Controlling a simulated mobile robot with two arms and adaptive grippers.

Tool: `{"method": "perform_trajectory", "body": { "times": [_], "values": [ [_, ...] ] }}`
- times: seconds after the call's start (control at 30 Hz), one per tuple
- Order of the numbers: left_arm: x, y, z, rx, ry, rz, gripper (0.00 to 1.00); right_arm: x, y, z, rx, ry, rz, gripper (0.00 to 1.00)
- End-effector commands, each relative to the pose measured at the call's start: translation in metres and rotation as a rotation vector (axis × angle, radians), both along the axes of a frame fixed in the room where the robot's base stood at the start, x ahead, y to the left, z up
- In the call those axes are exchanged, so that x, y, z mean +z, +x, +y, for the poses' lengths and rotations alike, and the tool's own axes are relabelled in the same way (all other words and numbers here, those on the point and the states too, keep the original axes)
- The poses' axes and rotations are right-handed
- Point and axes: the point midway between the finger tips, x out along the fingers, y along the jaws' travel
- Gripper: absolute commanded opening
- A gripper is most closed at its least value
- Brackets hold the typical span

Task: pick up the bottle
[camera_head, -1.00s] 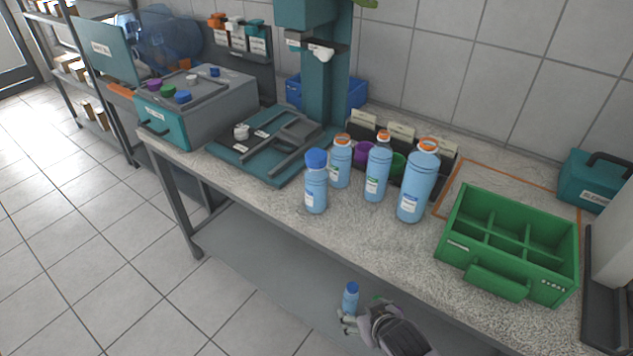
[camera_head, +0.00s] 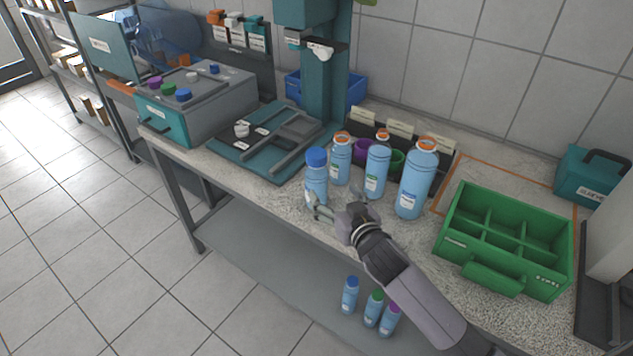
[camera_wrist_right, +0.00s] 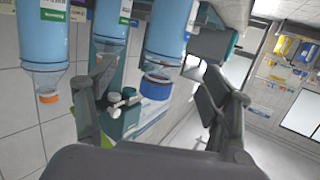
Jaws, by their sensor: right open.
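A blue bottle with a blue cap (camera_head: 316,172) stands upright near the front edge of the bench. My right gripper (camera_head: 338,206) is open and empty, just in front and to the right of its lower part. In the right wrist view the blue-capped bottle (camera_wrist_right: 168,32) appears upside down between the spread fingers; contact cannot be told. Three blue bottles with orange necks stand close by: a small one (camera_head: 341,160), a medium one (camera_head: 376,172) and a large one (camera_head: 416,182). My left gripper is not in view.
A green divided crate (camera_head: 478,278) stands to the right on the bench. A teal stand base (camera_head: 230,150) lies left of the bottles. Several bottles with blue (camera_head: 350,295), green (camera_head: 374,308) and purple (camera_head: 390,320) caps stand low beneath the bench top.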

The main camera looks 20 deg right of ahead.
Motion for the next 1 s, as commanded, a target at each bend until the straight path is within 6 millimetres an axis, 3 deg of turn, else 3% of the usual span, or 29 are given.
{"method": "perform_trajectory", "body": {
  "times": [0.2, 0.47, 0.8, 1.0],
  "values": [
    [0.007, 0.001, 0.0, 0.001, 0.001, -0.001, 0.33, -0.007, 0.039, 0.003, -0.002, 0.0, 0.001, 0.74],
    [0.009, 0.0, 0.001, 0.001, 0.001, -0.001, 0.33, -0.01, 0.055, 0.006, 0.0, 0.0, 0.0, 0.74],
    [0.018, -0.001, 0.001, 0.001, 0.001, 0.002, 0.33, -0.019, 0.095, 0.015, -0.002, -0.002, 0.002, 0.74],
    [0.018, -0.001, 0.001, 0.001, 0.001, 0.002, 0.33, -0.021, 0.099, 0.015, 0.0, 0.0, 0.002, 0.74]
  ]
}}
